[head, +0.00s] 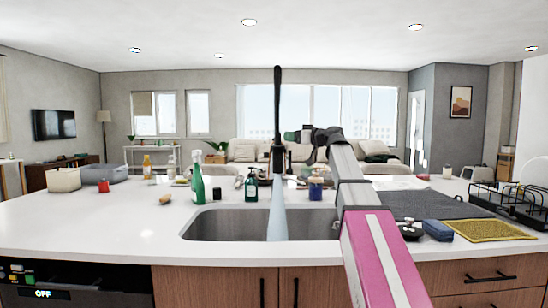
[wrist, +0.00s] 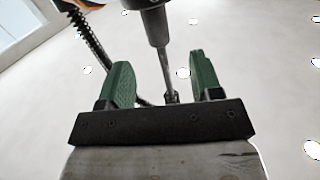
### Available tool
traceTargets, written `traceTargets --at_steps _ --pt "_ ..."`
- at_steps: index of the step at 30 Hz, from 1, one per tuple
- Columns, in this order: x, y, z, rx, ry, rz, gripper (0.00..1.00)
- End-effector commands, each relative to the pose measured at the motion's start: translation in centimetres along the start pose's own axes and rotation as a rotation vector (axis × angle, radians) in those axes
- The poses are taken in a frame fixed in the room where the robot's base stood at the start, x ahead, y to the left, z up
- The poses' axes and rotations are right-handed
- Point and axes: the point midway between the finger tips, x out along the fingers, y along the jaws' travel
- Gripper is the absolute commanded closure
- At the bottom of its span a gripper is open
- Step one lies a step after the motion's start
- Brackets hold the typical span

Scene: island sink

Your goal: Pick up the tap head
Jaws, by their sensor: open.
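The tap is black and stands tall over the sink in the head view. Its lower end, the tap head (head: 277,160), points down, with a stream of water (head: 277,215) below it. My gripper (head: 298,135) is close to the tap at its right, with the arm reaching in from the lower right. In the wrist view my gripper (wrist: 163,78) is open, its two green fingers apart. A dark cylindrical part of the tap (wrist: 155,24) narrows to a thin rod running down between the fingers. I cannot tell whether a finger touches it.
The steel sink (head: 215,222) is set in a white island top (head: 90,222). A green bottle (head: 198,185) and a dark soap bottle (head: 251,187) stand behind it. A dark mat (head: 430,206) and a black rack (head: 512,203) lie farther right.

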Motion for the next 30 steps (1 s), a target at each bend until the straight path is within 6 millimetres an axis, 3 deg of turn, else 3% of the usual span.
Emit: traceTargets --at_steps 6,14,23,30 --pt "3.4 0.1 0.0 0.000 -0.001 -0.001 0.41" --pt "5.2 0.1 0.0 0.000 -0.001 -0.001 0.41" --pt "9.1 0.3 -0.2 0.000 0.000 -0.001 0.41" --pt "9.6 0.2 -0.1 0.000 0.000 0.001 0.41"
